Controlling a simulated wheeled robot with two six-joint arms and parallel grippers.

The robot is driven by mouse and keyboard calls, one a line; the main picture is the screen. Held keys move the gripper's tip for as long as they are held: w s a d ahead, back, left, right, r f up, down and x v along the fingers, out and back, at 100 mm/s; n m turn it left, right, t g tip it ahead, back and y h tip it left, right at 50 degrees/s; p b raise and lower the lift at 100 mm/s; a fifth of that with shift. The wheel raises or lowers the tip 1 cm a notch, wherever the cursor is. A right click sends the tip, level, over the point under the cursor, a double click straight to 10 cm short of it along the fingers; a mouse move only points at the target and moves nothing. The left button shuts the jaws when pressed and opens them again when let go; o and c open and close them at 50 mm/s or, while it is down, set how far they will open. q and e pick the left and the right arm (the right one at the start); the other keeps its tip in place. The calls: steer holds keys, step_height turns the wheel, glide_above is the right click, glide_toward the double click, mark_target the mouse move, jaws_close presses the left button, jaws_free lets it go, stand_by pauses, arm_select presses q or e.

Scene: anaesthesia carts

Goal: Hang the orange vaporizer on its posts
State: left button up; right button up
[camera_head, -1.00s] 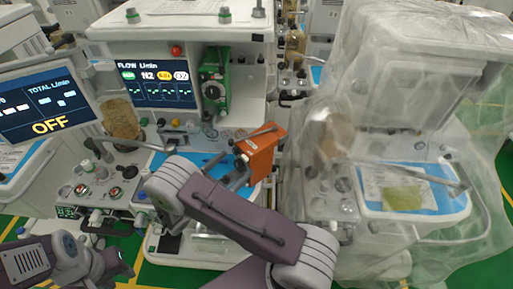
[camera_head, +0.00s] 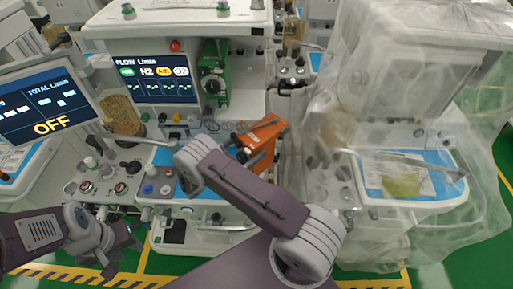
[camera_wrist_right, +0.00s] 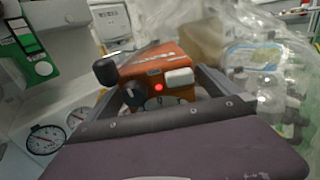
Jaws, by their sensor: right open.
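The orange vaporizer (camera_head: 264,134) is tilted in front of the cart, right of the green vaporizer (camera_head: 214,82). In the right wrist view the orange vaporizer (camera_wrist_right: 160,72) shows its dark dial, white block and red light. My right gripper (camera_head: 240,152) is at its lower left side, partly hidden by my arm. In the wrist view my right gripper (camera_wrist_right: 168,92) is open, with a finger on each side of the vaporizer; contact cannot be told. My left gripper (camera_head: 122,246) is low at the left, away from the vaporizer; its jaws are unclear. The posts cannot be made out.
The flow screen (camera_head: 155,80) is left of the green vaporizer, and a tilted monitor (camera_head: 45,105) stands further left. A blue-topped work surface (camera_head: 165,180) lies below. A second cart under clear plastic (camera_head: 400,110) stands close on the right. Gauges (camera_wrist_right: 46,139) show in the wrist view.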

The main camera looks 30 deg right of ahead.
steer(key=x, duration=0.3)
steer(key=shift+w, duration=0.15)
steer(key=shift+a, duration=0.2)
steer(key=c, duration=1.6)
steer(key=shift+d, duration=0.1)
steer(key=c, duration=0.4)
steer(key=shift+r, duration=0.2)
